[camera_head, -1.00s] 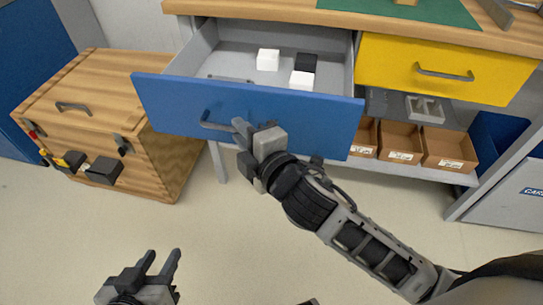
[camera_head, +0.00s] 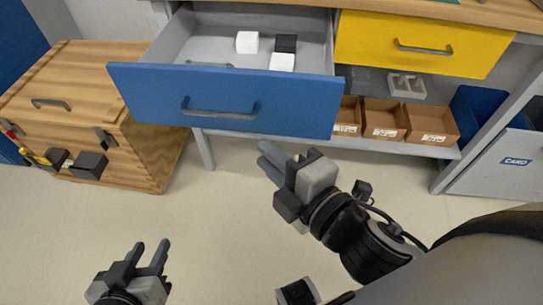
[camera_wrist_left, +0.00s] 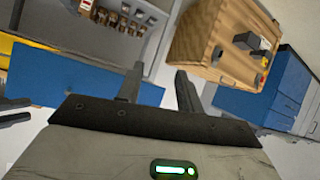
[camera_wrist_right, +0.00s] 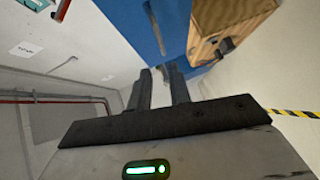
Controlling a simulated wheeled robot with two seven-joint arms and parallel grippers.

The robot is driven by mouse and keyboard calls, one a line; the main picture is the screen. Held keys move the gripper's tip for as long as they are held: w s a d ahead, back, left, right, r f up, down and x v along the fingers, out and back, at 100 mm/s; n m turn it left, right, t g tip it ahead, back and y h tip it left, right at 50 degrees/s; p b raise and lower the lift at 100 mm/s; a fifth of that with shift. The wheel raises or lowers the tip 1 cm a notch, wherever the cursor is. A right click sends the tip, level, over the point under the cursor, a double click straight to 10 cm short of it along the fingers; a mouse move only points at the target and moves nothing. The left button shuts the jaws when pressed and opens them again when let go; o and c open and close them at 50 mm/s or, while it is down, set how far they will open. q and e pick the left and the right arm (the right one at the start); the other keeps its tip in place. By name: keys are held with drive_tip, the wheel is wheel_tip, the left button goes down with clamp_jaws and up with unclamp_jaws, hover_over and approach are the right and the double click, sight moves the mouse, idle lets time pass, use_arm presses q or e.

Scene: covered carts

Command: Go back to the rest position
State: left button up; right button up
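My left gripper (camera_head: 151,251) is low at the left of the head view, over bare floor. It is open and empty, and its parted fingers also show in the left wrist view (camera_wrist_left: 158,82). My right gripper (camera_head: 266,156) is in front of and below the blue drawer (camera_head: 225,99), clear of the drawer's handle (camera_head: 218,112). Its fingers are apart with nothing between them, as the right wrist view (camera_wrist_right: 159,82) also shows. The blue drawer stands pulled out. Two white blocks (camera_head: 247,42) and a black block (camera_head: 286,43) lie inside it.
A yellow drawer (camera_head: 415,43) beside it is shut. Cardboard bins (camera_head: 384,119) stand on the shelf below. A wooden chest (camera_head: 80,100) stands at the left. A grey cabinet (camera_head: 490,165) is at the right. The floor (camera_head: 215,230) between my grippers is clear.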

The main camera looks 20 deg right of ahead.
use_arm(q)
drive_tip(key=shift+w+r, duration=0.1)
